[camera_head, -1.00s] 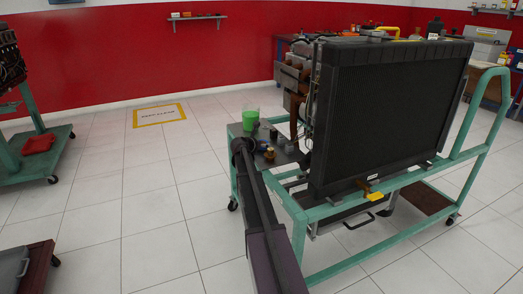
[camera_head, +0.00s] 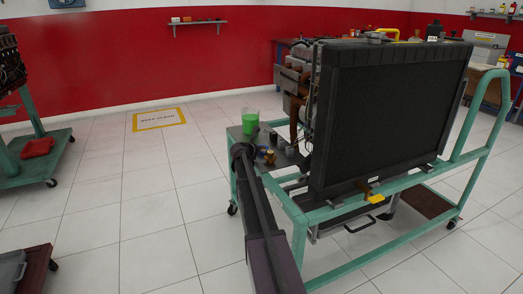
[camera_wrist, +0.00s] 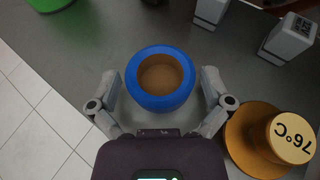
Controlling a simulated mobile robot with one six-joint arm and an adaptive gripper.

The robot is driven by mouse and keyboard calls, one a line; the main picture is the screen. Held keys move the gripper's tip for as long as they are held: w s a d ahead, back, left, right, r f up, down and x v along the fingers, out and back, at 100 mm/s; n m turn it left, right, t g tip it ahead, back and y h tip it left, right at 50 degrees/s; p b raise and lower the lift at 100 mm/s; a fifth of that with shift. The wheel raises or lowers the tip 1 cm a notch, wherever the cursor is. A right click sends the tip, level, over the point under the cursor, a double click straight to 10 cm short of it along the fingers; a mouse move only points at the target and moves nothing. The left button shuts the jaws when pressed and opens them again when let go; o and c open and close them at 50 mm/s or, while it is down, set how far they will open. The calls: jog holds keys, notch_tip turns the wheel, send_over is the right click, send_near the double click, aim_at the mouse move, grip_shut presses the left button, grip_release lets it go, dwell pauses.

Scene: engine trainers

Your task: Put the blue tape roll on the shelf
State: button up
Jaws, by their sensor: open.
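The blue tape roll (camera_wrist: 160,102) lies flat on the grey top of the engine cart in the wrist view, with its tan core facing up. My gripper (camera_wrist: 159,77) is open above it, with one finger on each side of the roll. I cannot tell how high the fingertips are over the cart top. In the head view my gripper (camera_head: 242,151) is at the cart's left end and mostly hides the roll. A grey wall shelf (camera_head: 198,22) with several small items hangs on the far red wall. Another wall shelf (camera_head: 497,14) is at the upper right.
A green cup (camera_head: 250,123) stands behind my gripper on the cart. A brass "76°C" piece (camera_wrist: 290,140) is close to the right finger. Pale blocks (camera_wrist: 288,38) stand farther right. A large black radiator (camera_head: 385,115) fills the cart's right side. The floor left of it is open.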

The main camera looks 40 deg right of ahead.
jog(key=shift+r, duration=0.1)
jog(key=shift+a+r, duration=0.15)
jog(key=p+v, duration=0.4)
jog(key=v, duration=0.7)
jog(key=shift+a+p, duration=0.3)
jog(key=shift+p, duration=0.1)
jog(key=shift+s+r, duration=0.1)
jog(key=shift+r, duration=0.05)
jog(key=s+a+f+m+g+y, duration=0.1)
jog(key=s+a+f+m+y, duration=0.2)
jog(key=s+a+m, duration=0.4)
jog(key=s+a+f+m+g+y, duration=0.2)
jog(key=s+a+m, duration=0.6)
jog(key=a, duration=1.2)
jog(key=s+a+f+m+g+y, duration=0.2)
jog(key=s+a+f+m+y, duration=0.4)
jog(key=s+a, duration=0.4)
jog(key=a+m+y, duration=0.1)
jog(key=a, duration=0.2)
jog(key=shift+s+a+f+y, duration=0.25)
jog(key=shift+s+y, duration=0.05)
jog(key=shift+s, duration=0.1)
